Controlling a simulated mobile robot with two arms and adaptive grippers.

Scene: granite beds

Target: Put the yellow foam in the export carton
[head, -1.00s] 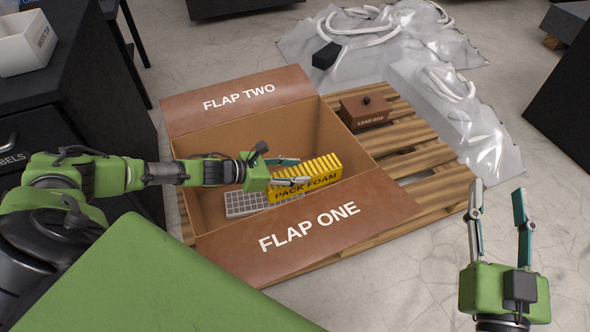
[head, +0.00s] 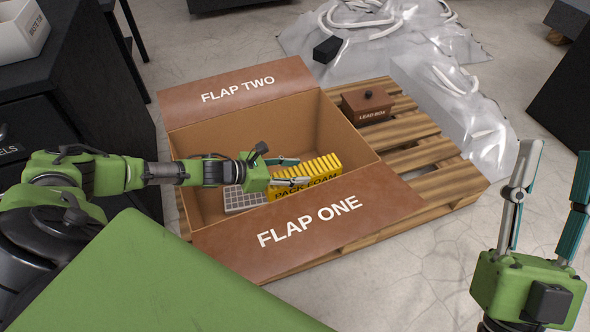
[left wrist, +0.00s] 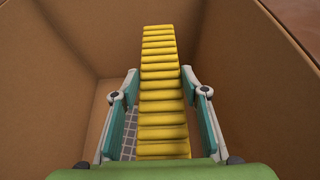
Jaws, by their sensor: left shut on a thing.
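The export carton (head: 190,210) stands open on a wooden pallet, with brown flaps marked FLAP ONE (head: 305,224) and FLAP TWO (head: 236,93) folded outward. The ribbed yellow foam (head: 322,166), marked PACK FOAM, is within the carton opening, near the FLAP ONE side. The near wall's edge hides the bottom of its label. My left gripper (head: 299,171) is shut on the foam; the left wrist view shows its fingers on both sides of the foam (left wrist: 161,100). Whether the foam touches the carton floor is hidden. My right gripper (head: 555,165) is open and empty at right, clear of the carton.
A grey gridded piece (head: 243,200) lies in the carton beside the foam. Clear plastic sheeting (head: 440,85) lies beyond. A dark cabinet (head: 85,100) stands at left.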

